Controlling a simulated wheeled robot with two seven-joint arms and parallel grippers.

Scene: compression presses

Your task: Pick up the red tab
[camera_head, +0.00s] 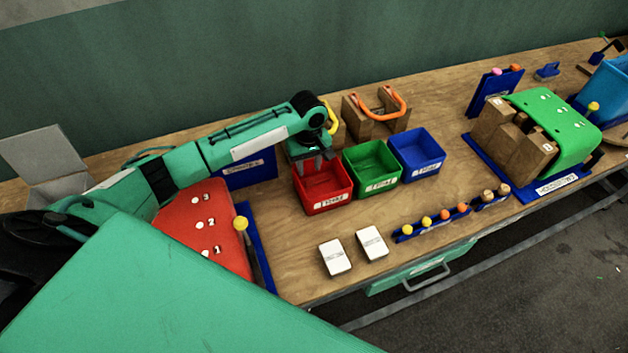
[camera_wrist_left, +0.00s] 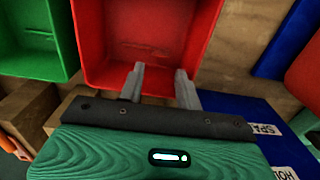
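The red bin (camera_head: 323,200) stands on the wooden bench in the head view, left of the green bin (camera_head: 371,180). The red bin (camera_wrist_left: 95,68) also fills the upper middle of the left wrist view. A faint, thin reddish shape (camera_wrist_left: 145,48) shows on its floor; I cannot tell clearly whether it is the red tab. My left gripper (camera_wrist_left: 160,85) is open, its two grey fingers apart and pointing into the red bin with nothing seen between them. In the head view my left gripper (camera_head: 315,164) is over the bin's back part. My right gripper is not in view.
A blue bin (camera_head: 417,168) stands right of the green one. Two white cards (camera_head: 335,257) lie in front. A red press cover (camera_head: 205,225) is at left, a green one (camera_head: 560,125) at right. Wooden blocks with an orange handle (camera_head: 380,105) stand behind the bins.

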